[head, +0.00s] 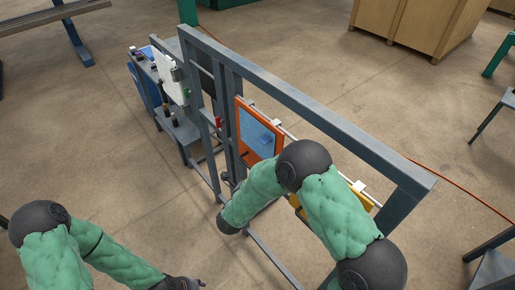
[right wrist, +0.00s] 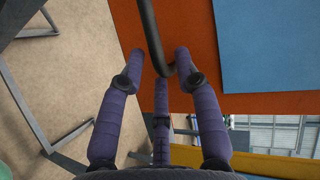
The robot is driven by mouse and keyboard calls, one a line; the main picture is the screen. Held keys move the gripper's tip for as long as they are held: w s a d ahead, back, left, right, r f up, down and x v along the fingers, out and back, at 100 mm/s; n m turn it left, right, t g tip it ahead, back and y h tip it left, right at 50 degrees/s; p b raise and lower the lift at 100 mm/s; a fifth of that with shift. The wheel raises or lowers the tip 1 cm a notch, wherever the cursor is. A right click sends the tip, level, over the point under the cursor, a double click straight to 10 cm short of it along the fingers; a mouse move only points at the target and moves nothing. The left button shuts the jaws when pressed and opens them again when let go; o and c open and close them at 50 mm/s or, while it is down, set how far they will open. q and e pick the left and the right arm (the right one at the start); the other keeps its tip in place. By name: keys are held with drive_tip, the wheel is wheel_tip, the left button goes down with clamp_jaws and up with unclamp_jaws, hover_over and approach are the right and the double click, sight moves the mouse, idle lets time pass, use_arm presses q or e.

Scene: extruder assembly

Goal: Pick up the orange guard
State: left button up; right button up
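The orange guard (head: 241,122) is a flat orange frame with a blue pane. In the head view it hangs upright on the grey metal frame. In the right wrist view its orange face (right wrist: 197,35) and blue pane (right wrist: 265,45) fill the upper right. My left gripper (head: 180,284) is at the bottom edge of the head view, partly cut off, away from the guard.
The grey metal frame (head: 300,105) stands around the guard. A yellow part (head: 360,199) is right of the guard, partly behind my right arm; yellow also shows in the right wrist view (right wrist: 265,163). A machine unit (head: 180,128) stands at the left. Open floor lies at the left.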

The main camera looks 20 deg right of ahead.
drive_tip(key=shift+w+d+f, duration=0.15)
drive_tip(key=shift+w+d, duration=0.2)
drive_tip(key=shift+w, duration=0.05)
clamp_jaws()
drive_tip(key=shift+r+p, duration=0.5)
drive_tip(key=shift+r, duration=1.3)
drive_tip(key=shift+s+a+r, duration=0.1)
drive_tip(key=shift+a, duration=0.05)
drive_tip(key=s+a+p, duration=0.1)
drive_tip(key=s+a, duration=1)
drive_tip(key=s, duration=0.2)
drive_tip(key=shift+s+a+p, duration=0.2)
drive_tip(key=shift+a+p, duration=0.05)
drive_tip(key=shift+p, duration=0.5)
